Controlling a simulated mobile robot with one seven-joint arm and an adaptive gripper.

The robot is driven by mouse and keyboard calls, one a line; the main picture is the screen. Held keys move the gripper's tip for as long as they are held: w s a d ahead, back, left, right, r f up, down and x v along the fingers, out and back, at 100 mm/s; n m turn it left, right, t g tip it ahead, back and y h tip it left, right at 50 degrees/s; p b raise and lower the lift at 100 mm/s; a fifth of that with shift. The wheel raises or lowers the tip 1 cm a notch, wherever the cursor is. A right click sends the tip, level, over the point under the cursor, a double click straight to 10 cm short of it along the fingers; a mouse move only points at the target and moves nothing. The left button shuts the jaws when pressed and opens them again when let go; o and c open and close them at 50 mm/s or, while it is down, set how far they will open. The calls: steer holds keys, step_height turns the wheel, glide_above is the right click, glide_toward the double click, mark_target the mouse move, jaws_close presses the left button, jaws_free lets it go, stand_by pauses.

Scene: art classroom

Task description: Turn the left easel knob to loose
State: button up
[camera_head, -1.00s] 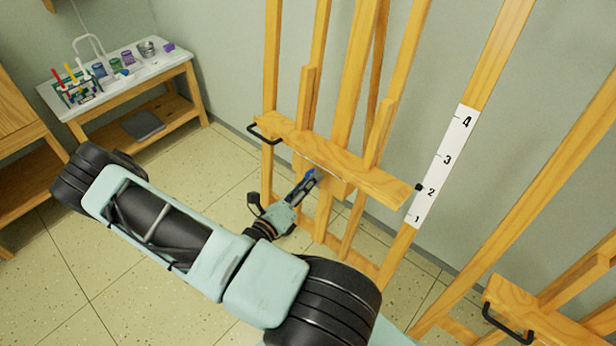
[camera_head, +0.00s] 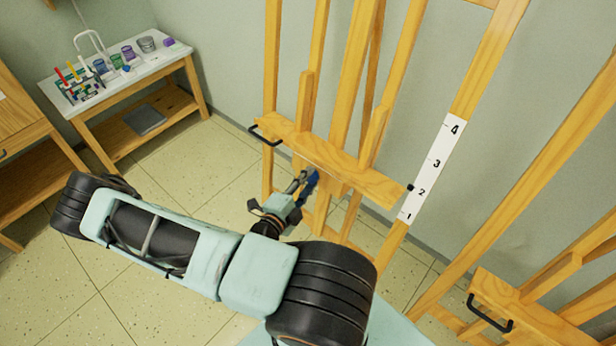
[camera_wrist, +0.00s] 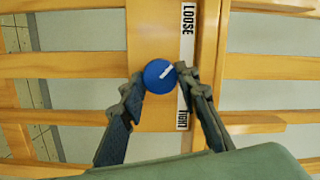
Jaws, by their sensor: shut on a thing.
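The blue round knob (camera_wrist: 160,75) sits on a wooden upright of the left easel (camera_head: 352,168). A short white mark on its face slants up to the right. My gripper (camera_wrist: 157,79) has one finger on each side of the knob, and it is shut on it. A white strip (camera_wrist: 187,60) right of the knob reads LOOSE at its top end and TIGHT at its bottom end. In the head view my gripper (camera_head: 304,183) is below the easel's ledge, with a blue patch at its tip; the knob's face is not clear there.
A numbered white scale (camera_head: 432,168) is on the easel's right leg. Black handles (camera_head: 265,137) stick out from the ledges. A second easel (camera_head: 530,310) stands at lower right. A table with art supplies (camera_head: 130,70) is at upper left. Floor between is clear.

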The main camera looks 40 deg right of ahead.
steer(key=shift+r+n+p, duration=0.1)
steer(key=shift+n+p, duration=0.4)
steer(key=shift+n, duration=0.6)
steer(key=o, duration=1.2)
steer(key=shift+c, duration=0.2)
steer(key=v, duration=1.2)
steer(key=shift+r, duration=0.2)
